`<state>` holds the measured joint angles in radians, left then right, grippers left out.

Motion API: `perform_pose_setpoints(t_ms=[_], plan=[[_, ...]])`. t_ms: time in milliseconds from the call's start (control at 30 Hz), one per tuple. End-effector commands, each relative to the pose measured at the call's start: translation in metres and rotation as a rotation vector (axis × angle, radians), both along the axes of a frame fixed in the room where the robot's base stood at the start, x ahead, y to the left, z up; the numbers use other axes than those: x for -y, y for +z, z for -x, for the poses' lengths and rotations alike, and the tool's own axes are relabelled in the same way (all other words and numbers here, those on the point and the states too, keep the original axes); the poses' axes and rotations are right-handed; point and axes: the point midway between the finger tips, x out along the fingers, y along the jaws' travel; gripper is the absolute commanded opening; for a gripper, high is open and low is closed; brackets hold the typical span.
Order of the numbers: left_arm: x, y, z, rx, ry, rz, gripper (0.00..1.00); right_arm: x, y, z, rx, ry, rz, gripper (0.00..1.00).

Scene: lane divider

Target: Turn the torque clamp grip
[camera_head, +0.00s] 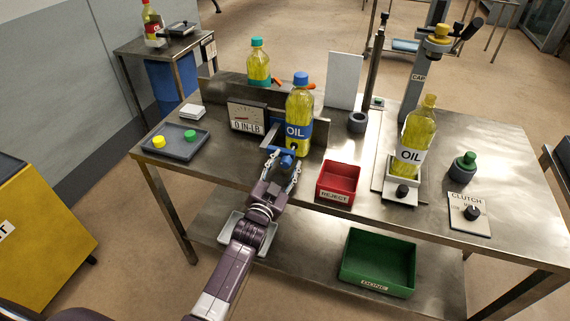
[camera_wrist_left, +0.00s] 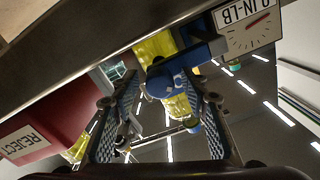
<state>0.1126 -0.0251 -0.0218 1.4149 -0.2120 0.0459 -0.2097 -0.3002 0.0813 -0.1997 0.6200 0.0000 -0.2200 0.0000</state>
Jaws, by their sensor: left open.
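The blue clamp grip (camera_head: 283,152) sits low in front of an upright yellow oil bottle (camera_head: 298,104) with a blue cap and blue label. A gauge (camera_head: 247,116) marked "0 IN-LB" stands to its left. My left gripper (camera_head: 281,168) reaches in from the front, open, at the grip. In the left wrist view the blue grip (camera_wrist_left: 160,84) shows between the two open, patterned fingers of my left gripper (camera_wrist_left: 160,100); I cannot tell whether they touch it. The gauge (camera_wrist_left: 247,27) is partly cut off there. My right gripper is not in view.
A red REJECT bin (camera_head: 338,182) stands close right of my left gripper. A grey tray (camera_head: 173,147) with yellow and green caps lies to the left. Another oil bottle (camera_head: 415,145) stands under the capping post at right. A green bin (camera_head: 377,262) is on the lower shelf.

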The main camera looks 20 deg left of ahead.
Motion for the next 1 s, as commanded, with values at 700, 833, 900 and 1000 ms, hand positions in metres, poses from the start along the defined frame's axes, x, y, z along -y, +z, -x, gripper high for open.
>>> perform_pose_setpoints(t_ms=[700,833,900,1000], plan=[[-0.003,-0.002,0.099,-0.002,0.0,0.0,0.41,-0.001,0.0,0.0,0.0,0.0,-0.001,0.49],[-0.004,-0.001,0.112,0.0,-0.001,0.0,0.41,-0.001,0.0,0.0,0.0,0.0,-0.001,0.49],[-0.004,-0.001,0.116,0.0,-0.001,0.0,0.41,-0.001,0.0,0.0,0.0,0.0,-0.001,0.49],[-0.004,0.0,0.119,0.0,0.0,0.0,0.41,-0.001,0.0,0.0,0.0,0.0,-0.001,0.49]])
